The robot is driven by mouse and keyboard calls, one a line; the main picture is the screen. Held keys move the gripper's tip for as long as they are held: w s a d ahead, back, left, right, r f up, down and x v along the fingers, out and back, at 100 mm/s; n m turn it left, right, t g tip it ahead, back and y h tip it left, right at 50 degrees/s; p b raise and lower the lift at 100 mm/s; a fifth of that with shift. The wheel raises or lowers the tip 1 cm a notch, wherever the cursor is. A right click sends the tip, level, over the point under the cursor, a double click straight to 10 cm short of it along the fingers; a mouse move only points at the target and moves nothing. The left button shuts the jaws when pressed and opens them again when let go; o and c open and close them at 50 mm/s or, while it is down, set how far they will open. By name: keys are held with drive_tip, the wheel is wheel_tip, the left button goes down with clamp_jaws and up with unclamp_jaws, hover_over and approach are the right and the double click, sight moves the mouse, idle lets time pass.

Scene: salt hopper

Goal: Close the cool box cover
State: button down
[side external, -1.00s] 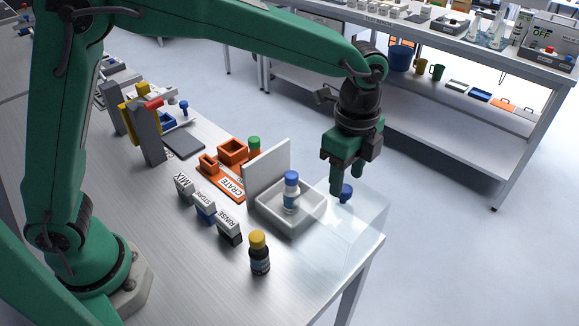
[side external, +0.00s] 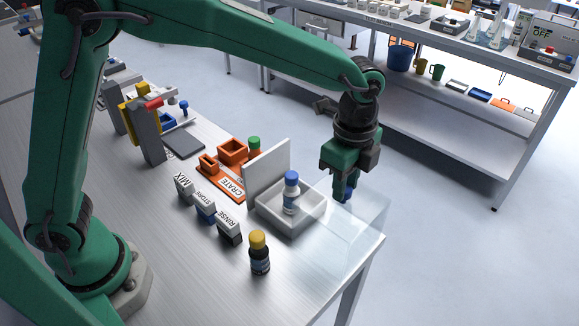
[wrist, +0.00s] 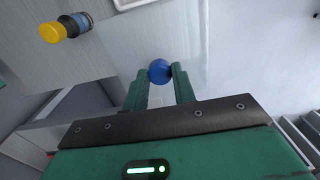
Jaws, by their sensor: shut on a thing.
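The cool box appears to be the white open-topped box (side external: 275,222), with a white panel (side external: 267,172) upright at its back. My gripper (side external: 346,197) is shut on a blue knob (wrist: 160,71), which seems to belong to the clear cover. In the wrist view the knob sits between my two fingertips. In the side view my fingers mostly hide it.
A dark bottle with a yellow cap (side external: 259,252) stands in front of the box, also in the wrist view (wrist: 67,28). MIX, STORE and RINSE blocks (side external: 205,208) and an orange crate area (side external: 222,182) are to the left. The bench edge (side external: 362,264) is close on the right.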

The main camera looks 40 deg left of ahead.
drive_tip(key=a, duration=1.4)
drive_tip(key=shift+r, duration=0.1)
drive_tip(key=c, duration=1.1)
unclamp_jaws()
drive_tip(key=shift+c, duration=0.2)
wheel_tip(320, 180, up, 8)
